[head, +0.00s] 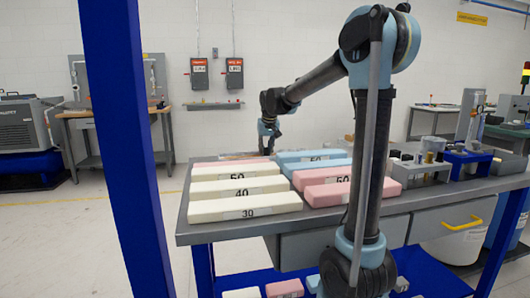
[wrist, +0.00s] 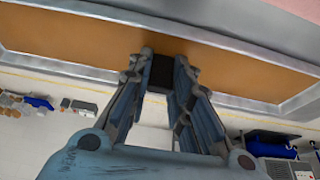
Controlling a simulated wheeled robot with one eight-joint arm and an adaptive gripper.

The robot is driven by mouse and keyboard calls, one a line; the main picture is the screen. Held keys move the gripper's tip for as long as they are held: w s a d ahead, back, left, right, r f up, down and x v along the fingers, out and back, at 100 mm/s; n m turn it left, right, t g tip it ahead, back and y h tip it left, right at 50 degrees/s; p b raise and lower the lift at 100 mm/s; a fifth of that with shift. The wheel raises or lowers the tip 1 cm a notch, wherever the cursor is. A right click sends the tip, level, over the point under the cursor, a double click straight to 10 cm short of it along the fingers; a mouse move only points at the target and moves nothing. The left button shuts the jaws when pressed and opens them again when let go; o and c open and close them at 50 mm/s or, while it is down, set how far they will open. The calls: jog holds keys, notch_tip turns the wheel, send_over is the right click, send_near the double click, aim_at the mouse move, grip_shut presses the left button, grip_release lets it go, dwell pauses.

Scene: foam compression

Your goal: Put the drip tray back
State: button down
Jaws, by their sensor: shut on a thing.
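My gripper (wrist: 161,75) is shut on a small dark block (wrist: 162,72), which looks like a handle or tab, between its fingertips. Beyond it spans a wide brown panel with a grey metal rim (wrist: 60,68), seemingly the drip tray; the dark block meets its near rim. Whether the two are joined is unclear. In the head view my gripper (head: 267,148) points down behind the foam blocks at the far side of the workbench, and what it holds is too small to make out.
Cream, blue and pink foam blocks (head: 245,202) lie in rows on the grey workbench (head: 200,230). A blue fixture (head: 467,160) and small parts stand at its right. A blue post (head: 125,150) rises at the left. Clear floor (head: 50,240) lies left of the bench.

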jog(key=c, duration=1.4)
grip_release()
jog(key=shift+c, duration=0.2)
jog(key=shift+r, duration=0.1)
jog(key=v, duration=1.2)
